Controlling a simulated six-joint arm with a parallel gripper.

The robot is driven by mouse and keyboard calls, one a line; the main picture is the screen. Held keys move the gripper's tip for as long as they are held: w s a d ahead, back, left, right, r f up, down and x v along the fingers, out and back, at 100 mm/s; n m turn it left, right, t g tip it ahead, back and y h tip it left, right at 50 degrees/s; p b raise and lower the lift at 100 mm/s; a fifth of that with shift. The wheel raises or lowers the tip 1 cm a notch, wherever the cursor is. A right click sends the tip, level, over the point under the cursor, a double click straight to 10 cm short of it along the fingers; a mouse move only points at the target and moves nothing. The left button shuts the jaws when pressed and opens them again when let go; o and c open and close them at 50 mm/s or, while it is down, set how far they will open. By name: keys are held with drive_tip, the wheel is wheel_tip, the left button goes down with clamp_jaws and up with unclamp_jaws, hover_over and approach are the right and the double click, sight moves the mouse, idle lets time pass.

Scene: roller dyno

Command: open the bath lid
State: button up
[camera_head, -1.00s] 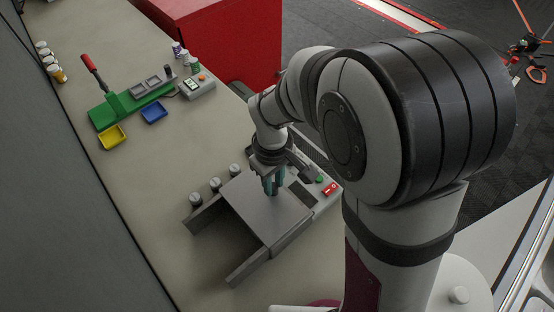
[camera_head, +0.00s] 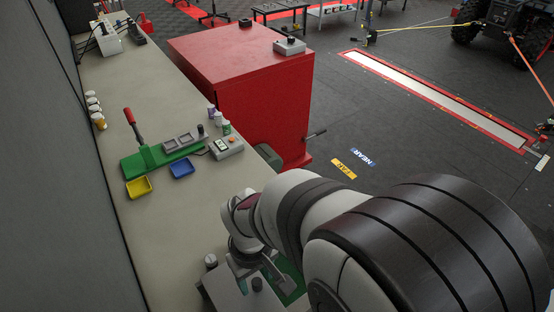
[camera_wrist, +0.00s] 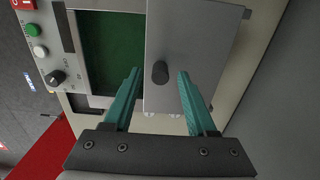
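The bath shows in the wrist view as a pale housing with a dark green interior (camera_wrist: 110,45), uncovered on the left. Its flat grey lid (camera_wrist: 205,35) lies to the right and is part-way open. A dark round knob (camera_wrist: 160,72) stands on the lid near its left edge. My gripper (camera_wrist: 158,75) is open, with its teal fingers on either side of the knob and visible gaps to it. In the head view the lid (camera_head: 230,292) is cut off at the bottom edge, and my arm hides part of the bath.
The bath's control panel (camera_wrist: 45,45) has red, green and white buttons and a dial. On the bench behind are a green press (camera_head: 160,155), yellow tray (camera_head: 139,187), blue tray (camera_head: 181,169) and grey meter box (camera_head: 226,147). A red cabinet (camera_head: 245,85) stands beside the bench.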

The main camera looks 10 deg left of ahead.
wheel_tip(320, 180, up, 16)
drive_tip(key=s+d+f+m+y, duration=0.1)
drive_tip(key=s+d+f+m, duration=0.1)
drive_tip(key=s+d+m, duration=0.3)
drive_tip(key=s+d+f+m, duration=0.3)
drive_tip(key=s+d+m, duration=0.2)
drive_tip(key=d+m, duration=0.4)
drive_tip(key=shift+s+d+m+y, duration=0.3)
drive_tip(key=shift+s+d+y, duration=0.1)
drive_tip(key=shift+d, duration=0.4)
